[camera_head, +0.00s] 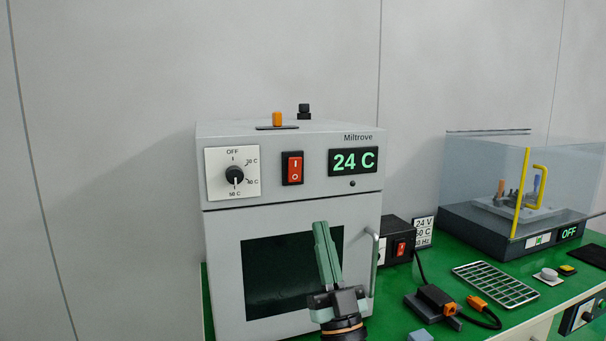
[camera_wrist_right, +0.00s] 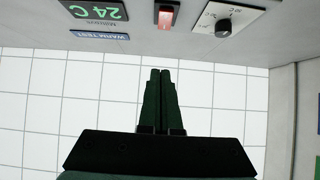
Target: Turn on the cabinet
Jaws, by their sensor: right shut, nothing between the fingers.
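The grey cabinet (camera_head: 222,270) stands on the green table, with a dark window in its front door. Its top panel carries a black dial (camera_head: 234,176) on a white plate, a red rocker switch (camera_head: 292,169) and a lit display (camera_head: 353,161) reading 24 C. My right gripper (camera_head: 321,228) is shut and empty, pointing up in front of the door, below the switch and display. In the right wrist view its fingertips (camera_wrist_right: 165,72) are together, with the red switch (camera_wrist_right: 167,17) just beyond them and the dial (camera_wrist_right: 223,25) to the right. My left gripper is not in view.
A vertical door handle (camera_head: 374,258) is just right of my right gripper. A small black box (camera_head: 397,246) with a red switch, a wire rack (camera_head: 496,284) and a cabled device (camera_head: 436,299) lie to the right. A clear enclosure (camera_head: 480,170) reading OFF stands behind.

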